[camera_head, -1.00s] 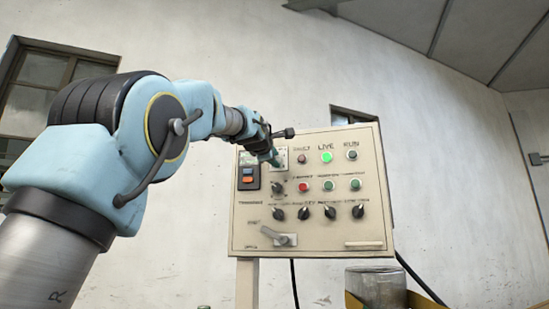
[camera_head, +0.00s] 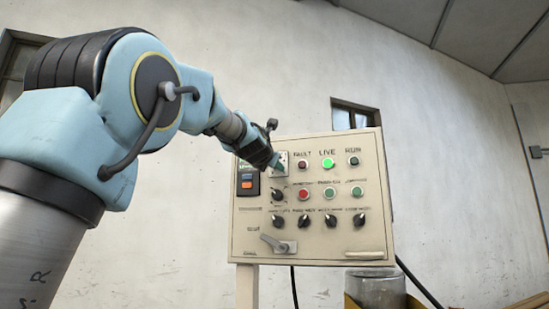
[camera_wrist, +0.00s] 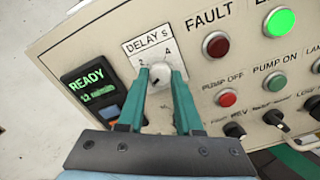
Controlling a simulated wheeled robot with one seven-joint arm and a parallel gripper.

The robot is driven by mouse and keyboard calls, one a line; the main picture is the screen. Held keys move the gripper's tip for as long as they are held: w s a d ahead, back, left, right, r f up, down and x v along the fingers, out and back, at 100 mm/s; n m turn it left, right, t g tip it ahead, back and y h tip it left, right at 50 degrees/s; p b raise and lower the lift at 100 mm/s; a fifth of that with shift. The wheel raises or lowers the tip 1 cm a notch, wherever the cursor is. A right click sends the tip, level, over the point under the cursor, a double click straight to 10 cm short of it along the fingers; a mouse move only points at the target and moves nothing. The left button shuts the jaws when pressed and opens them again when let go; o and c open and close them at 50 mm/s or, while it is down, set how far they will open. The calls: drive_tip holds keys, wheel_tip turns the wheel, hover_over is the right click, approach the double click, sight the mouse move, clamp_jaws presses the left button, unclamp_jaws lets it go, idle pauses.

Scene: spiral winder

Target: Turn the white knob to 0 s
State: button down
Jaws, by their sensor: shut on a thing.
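The white knob (camera_wrist: 161,79) sits on a small white plate (camera_wrist: 143,46) marked "DELAY s", with 2 and 4 readable above it. My gripper (camera_wrist: 158,74) has a green finger on each side of the knob and is shut on it. A dark mark shows on the knob's face, but the lower part of the scale is hidden by the fingers, so I cannot tell the exact setting. In the head view my gripper (camera_head: 277,163) reaches the upper left of the panel and hides the knob.
The beige control panel (camera_head: 340,255) carries a lit green LIVE lamp (camera_head: 327,163), a FAULT lamp (camera_wrist: 215,45) right of the knob, and a PUMP OFF button (camera_wrist: 227,98). A READY display (camera_wrist: 88,85) is close on the left. Several black selectors are below.

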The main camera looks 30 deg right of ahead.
drive_tip(key=shift+n+p, duration=1.15)
drive_tip(key=shift+n, duration=1.05)
drive_tip(key=c, duration=0.6)
unclamp_jaws()
drive_tip(key=shift+s, duration=0.1)
drive_tip(key=p+v, duration=0.1)
drive_tip(key=v, duration=0.9)
drive_tip(key=shift+s+a, duration=0.25)
